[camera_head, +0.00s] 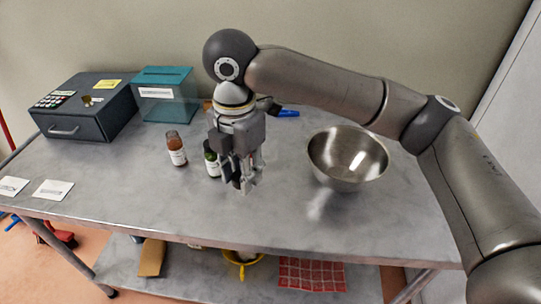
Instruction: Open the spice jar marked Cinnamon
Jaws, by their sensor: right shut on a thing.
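My right gripper (243,184) points down over the middle of the table. It is shut on a dark thing that its fingers mostly hide; I cannot tell whether this is a jar or a lid. A green spice jar (211,160) with a white label stands just left of the gripper, partly covered by it. A reddish-brown spice jar (175,144) with a dark top and a white label stands upright further left, apart from the gripper. The label words are too small to read, so I cannot tell which jar is Cinnamon. My left gripper is not in view.
A metal bowl (328,172) stands right of the gripper. A dark cash box (90,117) and a teal box (178,104) are at the back left. A blue object (288,114) lies behind. White cards (53,190) lie front left. The front middle is clear.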

